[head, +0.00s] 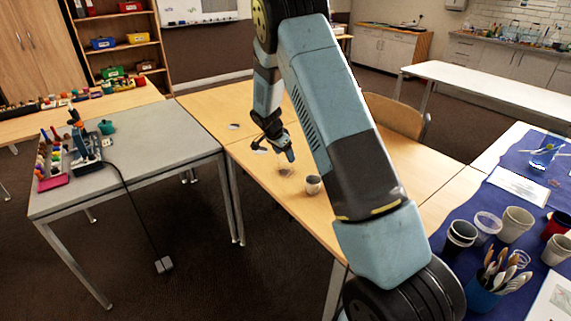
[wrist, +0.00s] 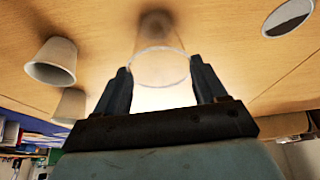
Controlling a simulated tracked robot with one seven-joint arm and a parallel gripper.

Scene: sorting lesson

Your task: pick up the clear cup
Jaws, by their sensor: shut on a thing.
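The clear cup (wrist: 160,66) is see-through, with a pale round rim, and sits between the two fingers of my gripper (wrist: 160,85) in the wrist view. The fingers are shut on it, one at each side of the rim. In the head view my gripper (head: 284,153) is over the middle wooden table, and the cup is too faint there to make out clearly. A dark patch, likely a shadow, lies on the table just below the gripper.
A pale cup (wrist: 52,62) and a second one (wrist: 70,106) stand beside the held cup; one cup (head: 313,184) shows in the head view. A blue mat (head: 480,215) with several cups is at right.

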